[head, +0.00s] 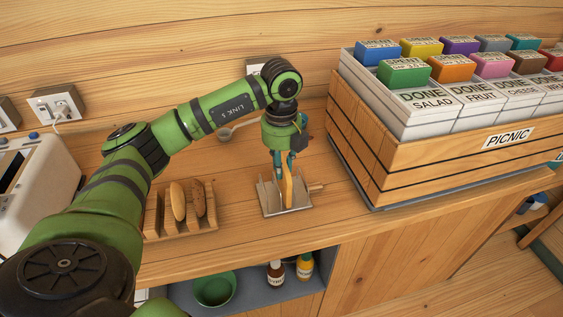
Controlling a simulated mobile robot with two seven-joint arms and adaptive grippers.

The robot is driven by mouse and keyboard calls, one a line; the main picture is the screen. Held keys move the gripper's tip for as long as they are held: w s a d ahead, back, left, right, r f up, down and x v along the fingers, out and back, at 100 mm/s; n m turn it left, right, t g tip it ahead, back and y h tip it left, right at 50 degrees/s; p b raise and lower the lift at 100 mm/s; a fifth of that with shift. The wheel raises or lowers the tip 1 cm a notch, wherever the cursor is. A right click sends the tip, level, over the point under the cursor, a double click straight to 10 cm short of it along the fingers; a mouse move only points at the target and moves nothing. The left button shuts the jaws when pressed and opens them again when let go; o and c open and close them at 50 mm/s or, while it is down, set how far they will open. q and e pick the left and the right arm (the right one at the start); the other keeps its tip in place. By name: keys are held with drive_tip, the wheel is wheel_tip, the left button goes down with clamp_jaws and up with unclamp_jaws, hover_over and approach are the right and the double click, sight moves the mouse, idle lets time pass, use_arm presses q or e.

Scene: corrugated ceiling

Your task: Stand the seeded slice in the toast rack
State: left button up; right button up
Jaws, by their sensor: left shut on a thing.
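My left gripper (284,160) points down and is shut on an upright tan slice (287,187), seen nearly edge-on, so I cannot tell whether it has seeds. The slice is among the upright dividers of a small grey metal rack (292,212), which looks like the toast rack. I cannot tell whether its lower edge touches the rack's base. A wooden slotted holder (160,228) to the left holds a plain tan slice (178,200) and a darker, speckled slice (199,197), both upright. My right gripper is out of view.
A large wooden picnic crate (430,150) with labelled dividers and coloured blocks stands close on the right. A white appliance (35,180) is at the left, and a spoon-like utensil (226,132) lies behind. Below the counter's front edge, a shelf holds a green bowl (214,290) and bottles.

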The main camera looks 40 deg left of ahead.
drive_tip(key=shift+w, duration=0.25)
use_arm(q)
drive_tip(key=o, duration=0.9)
drive_tip(key=shift+o, duration=0.2)
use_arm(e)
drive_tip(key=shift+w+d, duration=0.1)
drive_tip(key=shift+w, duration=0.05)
use_arm(q)
drive_tip(key=shift+r, duration=0.1)
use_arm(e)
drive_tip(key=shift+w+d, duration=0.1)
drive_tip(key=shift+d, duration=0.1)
use_arm(q)
wheel_tip(320, 180, up, 12)
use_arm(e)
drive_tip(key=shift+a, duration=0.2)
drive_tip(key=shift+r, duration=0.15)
use_arm(q)
wheel_tip(320, 180, up, 8)
drive_tip(key=p, duration=0.7)
drive_tip(key=shift+p, duration=0.4)
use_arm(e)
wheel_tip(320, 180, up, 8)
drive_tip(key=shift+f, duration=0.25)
